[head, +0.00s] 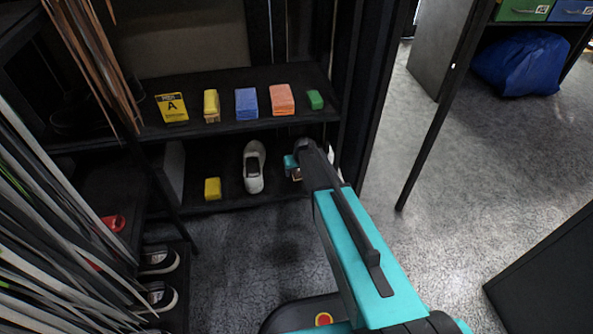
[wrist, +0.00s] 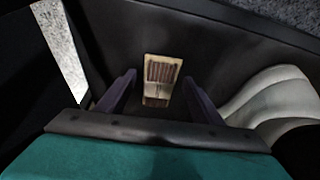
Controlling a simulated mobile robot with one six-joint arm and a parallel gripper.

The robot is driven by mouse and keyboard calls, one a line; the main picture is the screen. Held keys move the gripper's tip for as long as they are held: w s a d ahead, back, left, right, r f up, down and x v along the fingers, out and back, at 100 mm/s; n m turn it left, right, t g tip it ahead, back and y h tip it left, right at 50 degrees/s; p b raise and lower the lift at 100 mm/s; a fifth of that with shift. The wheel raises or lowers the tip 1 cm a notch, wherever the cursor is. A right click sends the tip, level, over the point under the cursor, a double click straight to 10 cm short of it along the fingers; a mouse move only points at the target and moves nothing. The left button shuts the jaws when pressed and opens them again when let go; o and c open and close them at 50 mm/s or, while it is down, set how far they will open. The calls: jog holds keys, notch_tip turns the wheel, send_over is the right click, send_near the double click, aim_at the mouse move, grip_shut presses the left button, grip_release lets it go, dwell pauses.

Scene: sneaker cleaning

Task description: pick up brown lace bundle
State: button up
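The brown lace bundle (wrist: 162,72) shows in the wrist view as a small pale card with dark brown laces across it. It lies on the dark lower shelf. My gripper (wrist: 159,80) is open and empty, with one dark finger on each side of the near part of the bundle in the picture. I cannot tell whether the fingers are level with it or still above it. In the head view my gripper (head: 295,170) reaches into the lower shelf at its right end, and the arm hides most of the bundle there.
A white-grey sneaker (head: 254,167) stands on the lower shelf left of my gripper; it also shows in the wrist view (wrist: 268,98). A yellow block (head: 212,189) lies farther left. The upper shelf (head: 225,129) holds several coloured packs. A dark post (head: 375,95) rises close on the right.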

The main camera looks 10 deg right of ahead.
aim_at(298, 173)
jog(key=c, duration=1)
jog(key=shift+o, duration=0.2)
jog(key=shift+r, duration=0.1)
jog(key=shift+r+p, duration=0.4)
jog(key=shift+r, duration=0.1)
jog(key=v, duration=0.1)
jog(key=p+v, duration=0.1)
jog(key=shift+w+r, duration=0.15)
jog(key=shift+r, duration=0.35)
jog(key=s+p, duration=0.4)
jog(key=s, duration=1.1)
jog(key=shift+s+r, duration=0.25)
jog(key=shift+r, duration=0.25)
